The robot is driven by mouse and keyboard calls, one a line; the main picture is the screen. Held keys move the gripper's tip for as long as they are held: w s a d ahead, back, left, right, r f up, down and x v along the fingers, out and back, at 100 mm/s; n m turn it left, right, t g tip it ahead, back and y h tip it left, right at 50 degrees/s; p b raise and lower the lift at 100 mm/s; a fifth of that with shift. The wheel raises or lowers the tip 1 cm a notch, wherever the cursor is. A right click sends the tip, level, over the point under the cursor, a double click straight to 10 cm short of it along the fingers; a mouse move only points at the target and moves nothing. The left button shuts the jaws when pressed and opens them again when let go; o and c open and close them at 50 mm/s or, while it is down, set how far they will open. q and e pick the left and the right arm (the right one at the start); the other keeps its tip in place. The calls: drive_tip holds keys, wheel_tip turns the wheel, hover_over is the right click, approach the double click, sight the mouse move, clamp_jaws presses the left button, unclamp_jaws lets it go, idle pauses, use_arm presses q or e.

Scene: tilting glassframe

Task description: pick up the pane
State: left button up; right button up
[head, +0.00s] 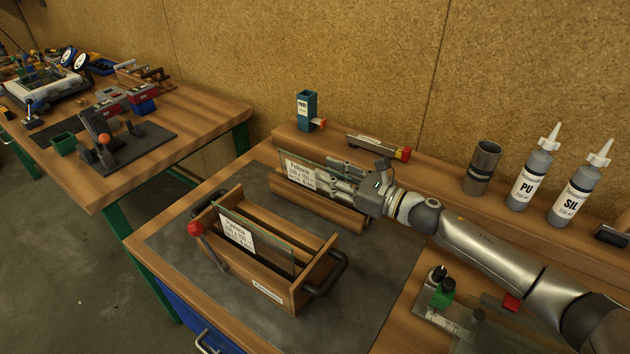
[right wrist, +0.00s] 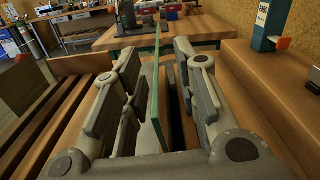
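A glass pane with a white label (head: 300,173) stands upright in a slotted wooden block (head: 318,203) at the back of the near bench. My right gripper (head: 335,180) reaches in from the right at this pane. In the right wrist view the pane (right wrist: 157,90) shows edge-on as a thin green strip between the two fingers (right wrist: 157,100). The fingers are open, with a visible gap on each side of the glass. A second labelled pane (head: 262,245) leans in a wooden carrier (head: 275,290) in front. My left gripper is not in view.
The carrier has black handles and a red-knobbed lever (head: 195,229). Behind stand a blue dispenser (head: 306,109), a dark cup (head: 482,167) and two bottles (head: 526,178) on a raised shelf. The grey mat (head: 195,275) left of the carrier is clear.

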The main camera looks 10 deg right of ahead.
drive_tip(key=shift+w+a, duration=0.5)
drive_tip(key=shift+w, duration=0.05)
drive_tip(key=shift+s, duration=0.1)
drive_tip(key=shift+c, duration=0.4)
clamp_jaws()
